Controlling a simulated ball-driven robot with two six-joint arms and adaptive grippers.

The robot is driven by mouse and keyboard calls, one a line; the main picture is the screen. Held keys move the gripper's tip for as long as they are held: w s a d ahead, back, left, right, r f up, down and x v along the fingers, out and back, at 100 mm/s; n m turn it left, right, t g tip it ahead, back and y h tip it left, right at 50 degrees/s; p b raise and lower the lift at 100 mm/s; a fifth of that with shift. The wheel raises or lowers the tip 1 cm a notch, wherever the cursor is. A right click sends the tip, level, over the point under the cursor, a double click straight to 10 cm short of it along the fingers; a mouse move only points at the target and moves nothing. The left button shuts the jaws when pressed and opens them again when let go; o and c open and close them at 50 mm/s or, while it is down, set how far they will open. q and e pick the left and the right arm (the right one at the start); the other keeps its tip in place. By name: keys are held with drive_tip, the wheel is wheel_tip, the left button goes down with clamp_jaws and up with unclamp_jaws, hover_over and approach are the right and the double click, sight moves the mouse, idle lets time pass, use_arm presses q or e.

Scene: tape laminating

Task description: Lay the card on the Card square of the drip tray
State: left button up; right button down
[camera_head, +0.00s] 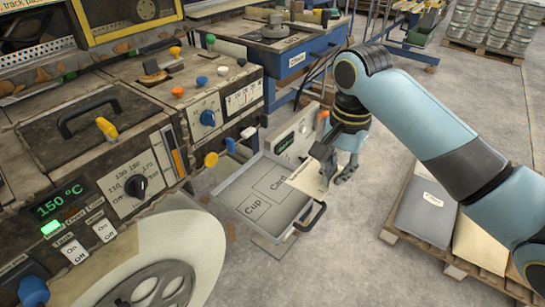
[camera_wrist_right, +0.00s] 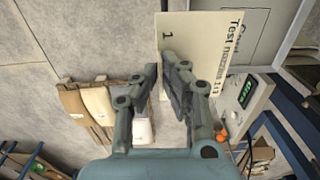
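In the head view the card overlaps the right side of the drip tray (camera_head: 279,226) and partly covers the Card square (camera_head: 272,181). Its height above the tray is hard to tell. The grey tray has outlined Cup and Card squares, and both look empty. My left gripper is not in view.
The tray sticks out from the laminating machine (camera_head: 130,150), with a dark handle (camera_head: 312,217) at its front right. A blue workbench (camera_head: 290,55) stands behind. The floor between tray and pallet is clear.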

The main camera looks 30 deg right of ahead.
drive_tip(key=b, duration=0.2)
hover_over(291, 190)
drive_tip(key=f, duration=0.6)
drive_tip(key=shift+s+d+f, duration=0.2)
drive_tip(key=shift+s, duration=0.05)
drive_tip(key=shift+w+a+f, duration=0.1)
drive_tip(key=shift+w+f, duration=0.1)
drive_tip(key=shift+w, duration=0.05)
drive_tip(key=shift+f, duration=0.15)
wheel_tip(291, 190, down, 4)
drive_tip(key=shift+r, duration=0.1)
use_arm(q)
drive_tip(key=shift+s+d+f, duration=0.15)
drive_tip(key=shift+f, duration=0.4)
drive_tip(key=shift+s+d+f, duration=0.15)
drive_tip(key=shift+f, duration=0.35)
use_arm(e)
drive_tip(key=c, duration=1.5)
unclamp_jaws()
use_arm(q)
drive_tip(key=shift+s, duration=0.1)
use_arm(e)
drive_tip(key=shift+r, duration=0.1)
